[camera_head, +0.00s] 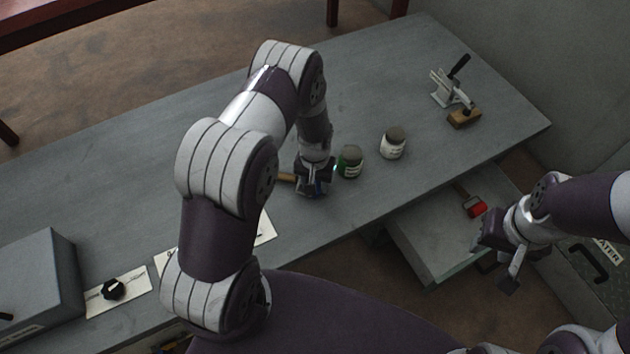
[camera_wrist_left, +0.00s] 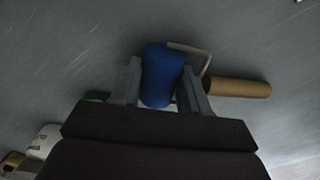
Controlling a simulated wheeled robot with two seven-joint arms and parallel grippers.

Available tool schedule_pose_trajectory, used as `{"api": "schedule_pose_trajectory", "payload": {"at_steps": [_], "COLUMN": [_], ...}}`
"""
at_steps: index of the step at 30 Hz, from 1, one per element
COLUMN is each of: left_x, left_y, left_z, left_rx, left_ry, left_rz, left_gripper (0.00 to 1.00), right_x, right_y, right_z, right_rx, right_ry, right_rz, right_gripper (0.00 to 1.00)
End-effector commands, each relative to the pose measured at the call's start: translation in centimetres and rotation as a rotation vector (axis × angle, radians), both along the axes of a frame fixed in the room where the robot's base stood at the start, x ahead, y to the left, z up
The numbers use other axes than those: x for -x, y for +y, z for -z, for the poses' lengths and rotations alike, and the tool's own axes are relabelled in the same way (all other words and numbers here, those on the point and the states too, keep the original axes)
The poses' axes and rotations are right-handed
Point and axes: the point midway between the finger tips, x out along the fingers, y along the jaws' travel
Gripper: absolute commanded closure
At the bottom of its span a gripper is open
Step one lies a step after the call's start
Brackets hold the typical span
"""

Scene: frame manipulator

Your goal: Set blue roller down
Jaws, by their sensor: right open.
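The blue roller (camera_wrist_left: 162,74) lies between the two fingers of my left gripper (camera_wrist_left: 160,88) in the left wrist view, its blue sleeve against the fingers. Its wire frame and wooden handle (camera_wrist_left: 237,88) stick out to the right. In the head view my left gripper (camera_head: 316,190) is low over the grey table, and the blue roller (camera_head: 322,188) is mostly hidden by it. Whether the roller touches the table is hard to tell. My right gripper (camera_head: 503,264) is open and empty, beside the open drawer.
A green jar (camera_head: 350,161) stands close right of my left gripper, and a white jar (camera_head: 393,143) beyond it. A red roller (camera_head: 474,206) lies in the drawer (camera_head: 425,235).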

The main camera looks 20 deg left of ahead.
Motion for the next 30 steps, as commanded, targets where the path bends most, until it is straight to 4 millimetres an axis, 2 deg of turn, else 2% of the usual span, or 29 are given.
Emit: {"api": "schedule_pose_trajectory", "payload": {"at_steps": [2, 11, 14, 21, 24, 29, 30], "left_x": [0.0, 0.0, -0.1, -0.1, -0.1, 0.1, 0.4], "left_y": [0.0, 0.0, 0.0, 0.0, 0.0, -0.1, -0.2], "left_z": [0.0, -0.5, -2.2, -8.7, -10.7, -12.9, -14.2], "left_rx": [0.000, 0.000, 0.000, 0.000, 0.000, 0.000, 0.000], "left_ry": [0.000, 0.000, -0.003, -0.003, -0.003, -0.004, -0.012], "left_rz": [0.000, 0.000, 0.000, 0.000, 0.000, 0.002, 0.007], "left_gripper": [0.35, 0.35, 0.35, 0.35, 0.35, 0.35, 0.35], "right_x": [0.0, 0.0, 0.0, 0.0, 0.0, 0.0, 0.0], "right_y": [0.0, 0.0, 0.0, 0.0, 0.0, 0.0, 0.0], "right_z": [0.0, -0.3, -1.0, -3.2, -3.6, -3.9, -4.0], "right_rx": [0.000, 0.000, 0.000, 0.000, 0.000, 0.000, 0.000], "right_ry": [0.000, 0.000, 0.000, 0.000, 0.000, 0.000, 0.000], "right_rz": [0.000, 0.000, 0.000, 0.000, 0.000, 0.000, 0.000], "right_gripper": [0.57, 0.57, 0.57, 0.57, 0.57, 0.57, 0.57]}}
